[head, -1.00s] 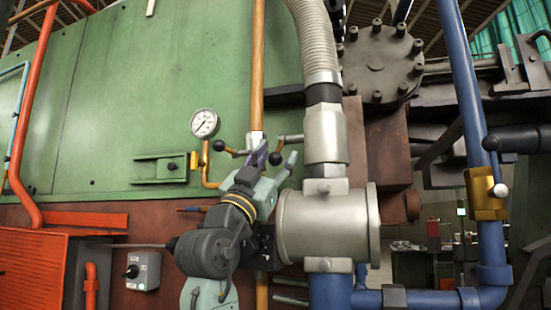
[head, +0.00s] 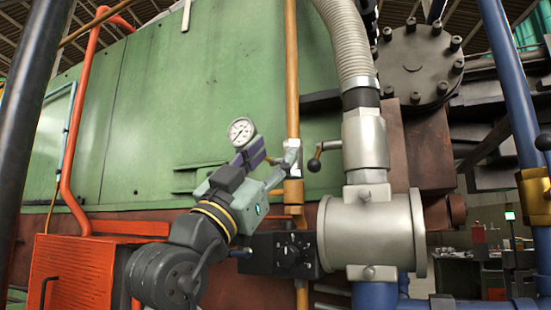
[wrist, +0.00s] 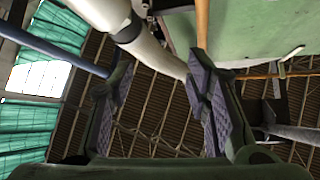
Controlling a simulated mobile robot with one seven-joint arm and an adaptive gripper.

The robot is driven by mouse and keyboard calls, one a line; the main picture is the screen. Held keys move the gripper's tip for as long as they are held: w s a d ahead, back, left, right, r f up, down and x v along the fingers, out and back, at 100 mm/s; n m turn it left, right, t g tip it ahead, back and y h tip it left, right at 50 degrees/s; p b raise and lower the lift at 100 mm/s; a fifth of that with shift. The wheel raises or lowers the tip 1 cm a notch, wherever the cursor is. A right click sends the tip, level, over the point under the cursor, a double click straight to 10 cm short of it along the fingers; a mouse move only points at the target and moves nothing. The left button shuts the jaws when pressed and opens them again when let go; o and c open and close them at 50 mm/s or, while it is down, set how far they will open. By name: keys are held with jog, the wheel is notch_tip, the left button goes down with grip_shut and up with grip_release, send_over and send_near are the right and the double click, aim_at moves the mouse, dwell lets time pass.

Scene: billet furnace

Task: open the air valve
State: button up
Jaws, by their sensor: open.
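An orange-yellow pipe (head: 292,75) runs upright and carries a pale valve fitting. A lever with a black ball end (head: 313,165) sticks out just right of the pipe. I cannot tell for sure which lever belongs to the air valve. My gripper (head: 268,165) is open below the gauge, left of and over the pipe, with one finger overlapping the fitting. In the wrist view its purple-padded fingers (wrist: 160,95) stand apart. No lever shows between them, only the roof and a pale hose (wrist: 145,45). Contact is not clear.
A round pressure gauge (head: 242,131) sits just above my gripper. A large silver cylinder fitting (head: 368,232) with a ribbed hose (head: 346,45) stands close on the right. A dark knob box (head: 285,253) is below. A blue pipe (head: 512,75) with a yellow valve body (head: 535,195) is far right.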

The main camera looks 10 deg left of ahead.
aim_at(317, 157)
jog(key=shift+c, duration=0.3)
